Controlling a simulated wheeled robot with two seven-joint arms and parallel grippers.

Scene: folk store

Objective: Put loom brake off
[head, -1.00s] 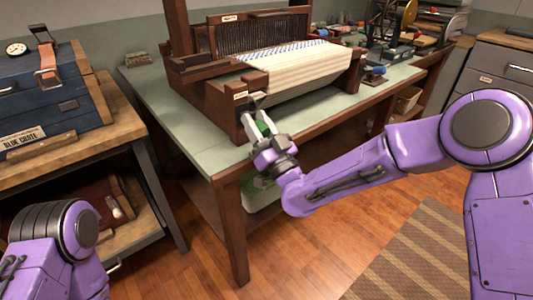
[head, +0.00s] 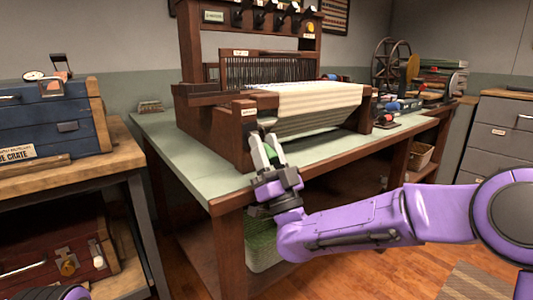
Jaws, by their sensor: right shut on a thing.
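The wooden loom (head: 228,132) stands on the green-topped table, with cream striped cloth (head: 318,104) over its front beam. My right gripper (head: 264,143) is at the front left corner post of the loom, just below a small white label. Its pale fingers point up and are shut on the loom brake, which they mostly hide. A green patch shows between the fingers; I cannot tell whether it belongs to the brake. The brake's exact position is too small to read. My left gripper is out of view.
A workbench with a blue crate (head: 52,128) stands at the left, with a red case (head: 55,258) on its lower shelf. Spools and a wheel (head: 391,66) stand at the table's right end. Grey drawers (head: 500,135) are at the far right. The table's front left corner is clear.

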